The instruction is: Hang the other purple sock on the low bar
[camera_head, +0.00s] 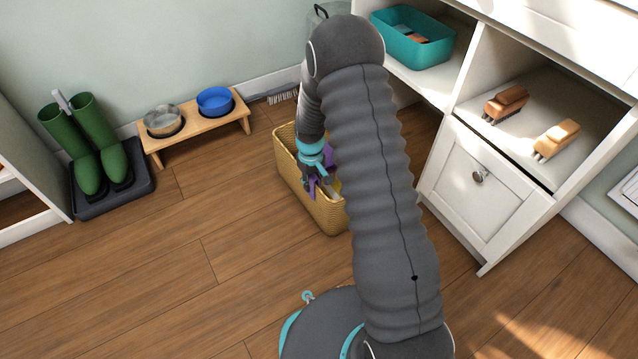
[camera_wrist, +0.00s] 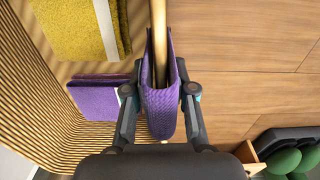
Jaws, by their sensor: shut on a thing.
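My gripper (camera_wrist: 159,92) is shut on a purple knitted cloth (camera_wrist: 162,110), likely a sock, with one finger on each side. The cloth straddles the thin golden rim (camera_wrist: 158,22) of the yellow basket; I cannot tell whether it rests on it. In the head view my gripper (camera_head: 314,177) is at the basket's (camera_head: 292,172) front left wall, partly hidden by my arm. Another purple folded piece with a white band (camera_wrist: 98,100) lies inside the basket, beside a yellow folded cloth (camera_wrist: 78,30). I cannot make out a separate low bar.
A wooden stand (camera_head: 196,125) with a steel bowl (camera_head: 163,120) and a blue bowl (camera_head: 215,101) is at the wall. Green boots (camera_head: 100,150) stand on a dark tray at left. A white cabinet (camera_head: 485,190) with brushes and a teal bin (camera_head: 412,38) is at right. The front left floor is clear.

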